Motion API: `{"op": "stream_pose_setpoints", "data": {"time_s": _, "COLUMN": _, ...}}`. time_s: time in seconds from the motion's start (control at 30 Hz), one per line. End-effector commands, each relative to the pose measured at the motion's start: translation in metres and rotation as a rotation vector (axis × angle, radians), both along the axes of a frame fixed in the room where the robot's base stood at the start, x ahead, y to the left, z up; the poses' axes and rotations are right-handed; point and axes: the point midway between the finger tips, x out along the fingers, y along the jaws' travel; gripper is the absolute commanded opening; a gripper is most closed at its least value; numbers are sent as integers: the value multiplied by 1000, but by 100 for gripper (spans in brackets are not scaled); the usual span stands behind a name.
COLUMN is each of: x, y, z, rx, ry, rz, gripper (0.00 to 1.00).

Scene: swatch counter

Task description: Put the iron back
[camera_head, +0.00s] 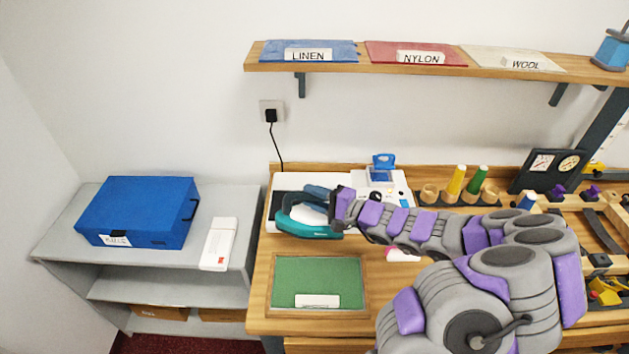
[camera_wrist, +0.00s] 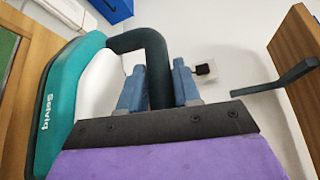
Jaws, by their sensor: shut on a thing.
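The iron (camera_head: 312,231) is teal and white with a dark handle. In the head view it is at the left end of the wooden counter, over a white board with a dark area. My gripper (camera_head: 328,195) reaches it from the right. In the wrist view the iron (camera_wrist: 72,95) fills the left side, and my gripper's blue-grey fingers (camera_wrist: 160,90) stand on both sides of the dark handle, shut on it. Whether the iron's sole touches the board is hidden.
A green mat (camera_head: 318,275) lies in front on the counter (camera_head: 262,300). A blue box (camera_head: 140,212) and a white packet (camera_head: 219,243) sit on the grey shelf unit (camera_head: 65,235) at left. A wall shelf (camera_head: 400,69) with labelled swatches hangs above. A plugged socket (camera_head: 271,112) is behind.

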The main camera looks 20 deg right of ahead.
Motion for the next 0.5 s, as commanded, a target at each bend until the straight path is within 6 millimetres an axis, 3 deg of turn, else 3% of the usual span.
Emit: {"op": "stream_pose_setpoints", "data": {"time_s": 0.5, "x": 74, "y": -28, "z": -7, "rx": -6, "ry": -4, "rz": 0, "gripper": 0}}
